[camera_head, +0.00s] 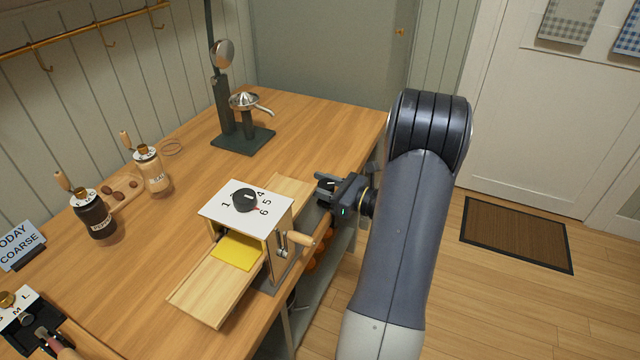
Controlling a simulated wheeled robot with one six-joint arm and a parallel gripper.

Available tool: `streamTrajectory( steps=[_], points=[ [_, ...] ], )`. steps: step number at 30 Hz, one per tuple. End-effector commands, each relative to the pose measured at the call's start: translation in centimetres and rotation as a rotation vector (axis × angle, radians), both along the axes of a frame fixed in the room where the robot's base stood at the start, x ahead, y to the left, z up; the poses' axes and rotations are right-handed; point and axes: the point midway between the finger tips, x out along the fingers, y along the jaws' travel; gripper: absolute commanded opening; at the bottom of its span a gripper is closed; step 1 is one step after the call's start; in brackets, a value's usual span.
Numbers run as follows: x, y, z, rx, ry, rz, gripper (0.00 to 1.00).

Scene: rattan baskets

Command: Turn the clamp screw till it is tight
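A box-shaped grinder (218,214) with a white top, a black numbered dial (245,200) and a yellow panel stands at the table's right edge. A crank with a wooden handle (301,239) is on its right side. A grey metal bracket (272,280) runs down its side at the table edge. A small dark part (291,300) shows below the edge; I cannot tell if it is the clamp screw. My gripper (325,190) is beyond and above the crank handle, apart from it, near the table edge. Its fingers are small and dark, and their gap is unclear.
A dark stand (243,140) with a metal cup is at the back. Two jars (95,215) (152,172) stand at the left. Orange round things (314,262) sit below the table edge.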

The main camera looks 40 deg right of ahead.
Motion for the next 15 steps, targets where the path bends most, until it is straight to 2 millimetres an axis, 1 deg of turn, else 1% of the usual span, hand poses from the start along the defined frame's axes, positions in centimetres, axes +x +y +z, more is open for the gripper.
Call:
streamTrajectory(
  steps=[1, 8, 15],
  points=[
    [-0.01, 0.00, 0.00, 0.000, 0.000, 0.000, 0.34],
    [-0.01, 0.00, 0.00, 0.000, 0.000, 0.000, 0.15],
    [0.00, -0.01, -0.04, 0.001, 0.000, -0.025, 0.15]
  ],
)
